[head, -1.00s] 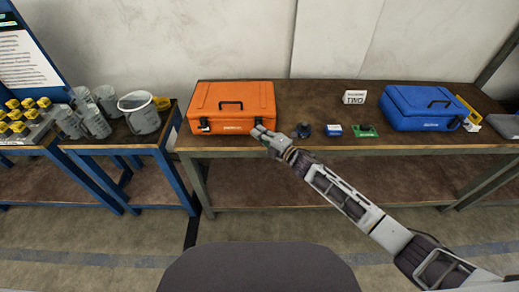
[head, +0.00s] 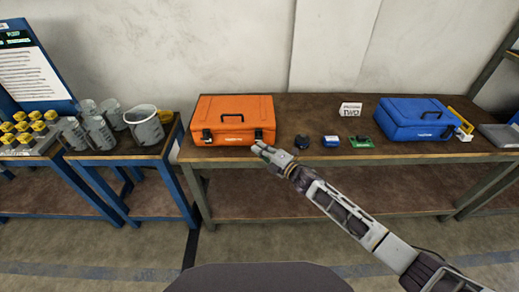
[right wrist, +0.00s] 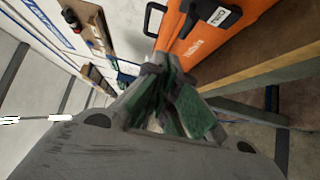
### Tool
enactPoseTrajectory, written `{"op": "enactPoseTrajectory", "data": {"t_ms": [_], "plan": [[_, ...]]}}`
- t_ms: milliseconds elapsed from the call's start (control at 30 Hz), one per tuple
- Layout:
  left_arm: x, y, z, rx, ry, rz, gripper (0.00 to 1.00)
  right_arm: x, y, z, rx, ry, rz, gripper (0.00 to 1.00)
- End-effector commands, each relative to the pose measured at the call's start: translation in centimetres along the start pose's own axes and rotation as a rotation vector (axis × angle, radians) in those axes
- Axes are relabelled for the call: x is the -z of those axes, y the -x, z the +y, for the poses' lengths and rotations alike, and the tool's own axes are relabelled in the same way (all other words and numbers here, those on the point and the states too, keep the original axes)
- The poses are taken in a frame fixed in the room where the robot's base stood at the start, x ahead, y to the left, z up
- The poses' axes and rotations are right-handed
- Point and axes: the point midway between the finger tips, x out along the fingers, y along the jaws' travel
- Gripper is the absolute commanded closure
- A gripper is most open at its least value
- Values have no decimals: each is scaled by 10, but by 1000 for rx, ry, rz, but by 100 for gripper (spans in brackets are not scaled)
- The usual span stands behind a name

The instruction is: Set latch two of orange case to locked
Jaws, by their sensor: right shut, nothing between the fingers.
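The orange case (head: 234,108) stands shut on the brown workbench, its black handle on the lid. Its front shows a dark left latch (head: 207,136) and a dark right latch (head: 258,134). The picture is too small to tell how each latch is set. My right gripper (head: 258,148) is shut and empty, just in front of and below the right latch. In the right wrist view the orange case (right wrist: 240,40) lies beyond the fingers, with a black latch (right wrist: 212,14) near the top. I cannot tell whether the fingertips touch the case. My left gripper is out of view.
A blue case (head: 415,117) stands farther right. Grey jugs (head: 145,124) stand on the left table.

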Motion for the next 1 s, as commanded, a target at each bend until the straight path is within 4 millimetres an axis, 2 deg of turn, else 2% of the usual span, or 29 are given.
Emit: {"op": "enactPoseTrajectory", "data": {"t_ms": [133, 500, 1000], "plan": [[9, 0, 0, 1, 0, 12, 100, 0, 6, 1, 0, -1, 0, 100], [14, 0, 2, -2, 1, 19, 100, 0, 26, 4, 1, 1, 0, 100], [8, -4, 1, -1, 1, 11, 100, -1, 77, 12, 1, 1, 1, 100]]}}
